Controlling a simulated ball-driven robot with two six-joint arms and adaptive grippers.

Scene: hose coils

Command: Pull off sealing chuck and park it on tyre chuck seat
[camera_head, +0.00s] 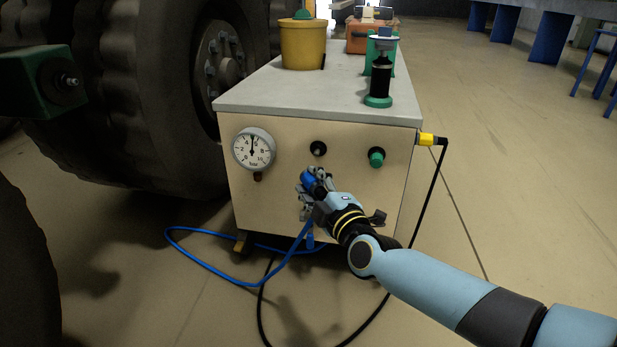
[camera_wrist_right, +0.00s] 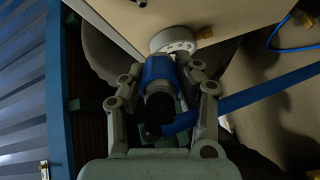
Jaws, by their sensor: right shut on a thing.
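The blue chuck (camera_head: 311,181) is in the fingers of my right gripper (camera_head: 312,192), in front of the cart's front panel. It also shows in the right wrist view (camera_wrist_right: 159,72), between both fingers, with a blue hose (camera_wrist_right: 255,97) running off to the right. My right gripper is shut on it. In the head view the blue hose (camera_head: 215,270) hangs down and loops over the floor. A black round fitting (camera_head: 318,148) and a green knob-like fitting (camera_head: 376,157) sit on the panel; I cannot tell which is the tyre chuck seat. My left gripper is not in view.
A pressure gauge (camera_head: 254,149) is on the panel at left. On the cart top (camera_head: 335,92) stand a yellow bucket (camera_head: 302,48) and a green-based stand with a black cylinder (camera_head: 379,83). A large tyre (camera_head: 125,120) is left of the cart. A black cable (camera_head: 430,205) hangs at right.

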